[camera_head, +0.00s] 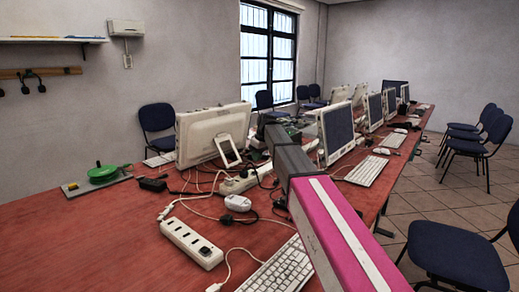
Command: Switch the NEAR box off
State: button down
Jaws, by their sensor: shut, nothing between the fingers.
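The near box, a white power strip (191,244), lies on the red table at the lower middle. It has several sockets and a small dark switch at its right end; I cannot tell the switch position. A second white power strip (246,180) lies farther back, with a dark plug at it, partly behind my arm. My grey and magenta arm reaches from the lower right up to the back middle, to the right of the near box and apart from it in the picture. My fingers cannot be made out at its far end.
Cables tangle around a white adapter (238,203) and a black adapter (153,184). A keyboard (277,268) lies right of the near box. Monitors (207,136) stand behind. A green disc (103,172) lies at the left. The table (75,235) is clear at front left.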

aim_at(254, 172)
jog(key=shift+s+d+x, duration=0.1)
jog(key=shift+s+x, duration=0.05)
jog(key=shift+x, duration=0.75)
jog(key=shift+s+d+x, duration=0.15)
jog(key=shift+s+x, duration=0.05)
jog(key=shift+x, duration=0.7)
jog(key=shift+s+d+x, duration=0.1)
jog(key=shift+s+x, duration=0.05)
jog(key=shift+x, duration=0.75)
jog(key=shift+f, duration=0.15)
jog(key=shift+s+a+f+t+h, duration=0.2)
jog(key=shift+s+f+t+h, duration=0.2)
jog(key=shift+s+t+h, duration=0.15)
jog(key=shift+w+d+f, duration=0.1)
jog(key=shift+w, duration=0.15)
